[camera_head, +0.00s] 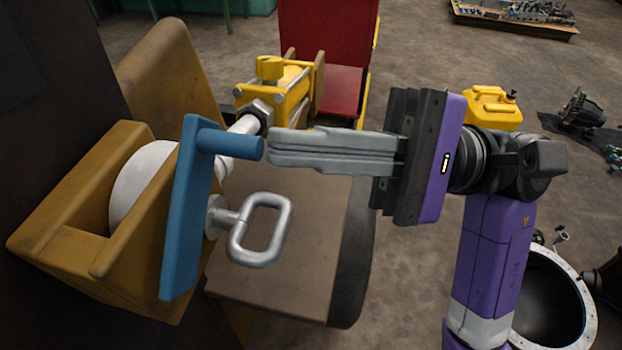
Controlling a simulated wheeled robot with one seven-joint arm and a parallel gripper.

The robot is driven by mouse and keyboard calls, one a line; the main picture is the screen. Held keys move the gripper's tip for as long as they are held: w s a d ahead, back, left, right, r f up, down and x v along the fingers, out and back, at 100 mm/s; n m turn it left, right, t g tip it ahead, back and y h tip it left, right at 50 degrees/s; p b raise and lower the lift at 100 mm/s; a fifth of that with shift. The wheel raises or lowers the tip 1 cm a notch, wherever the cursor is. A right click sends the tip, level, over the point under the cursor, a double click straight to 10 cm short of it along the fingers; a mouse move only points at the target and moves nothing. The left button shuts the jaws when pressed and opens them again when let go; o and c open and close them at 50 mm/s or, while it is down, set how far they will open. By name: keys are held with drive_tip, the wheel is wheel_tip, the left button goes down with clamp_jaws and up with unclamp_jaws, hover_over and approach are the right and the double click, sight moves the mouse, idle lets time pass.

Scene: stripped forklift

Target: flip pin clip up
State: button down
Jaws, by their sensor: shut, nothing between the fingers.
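The pin clip is a flat blue bar (184,220) with a short blue round peg (232,145) sticking out to the right near its top. The bar stands nearly upright beside the brown bracket (130,250). A silver pin with a loop handle (262,232) sticks out to the right of the bar, below the peg. My gripper (272,148) is shut and empty, pointing left. Its fingertips are at the free end of the blue peg; I cannot tell whether they touch it.
A yellow cylinder assembly (275,90) with a white rod lies behind the peg. A brown plate (290,275) and a dark wheel are below my gripper. A red seat (330,40) stands behind. A yellow can (490,107) and an open drum (550,300) are at right.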

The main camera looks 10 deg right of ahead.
drive_tip(key=s+a+r+n+g+h+b, duration=0.1)
drive_tip(key=s+a+r+n+h+b, duration=0.1)
drive_tip(key=s+r+n+h+b, duration=0.3)
drive_tip(key=shift+s+n+b, duration=0.4)
drive_tip(key=shift+n+b, duration=1.5)
drive_tip(key=shift+b, duration=0.65)
drive_tip(key=shift+a+r, duration=0.1)
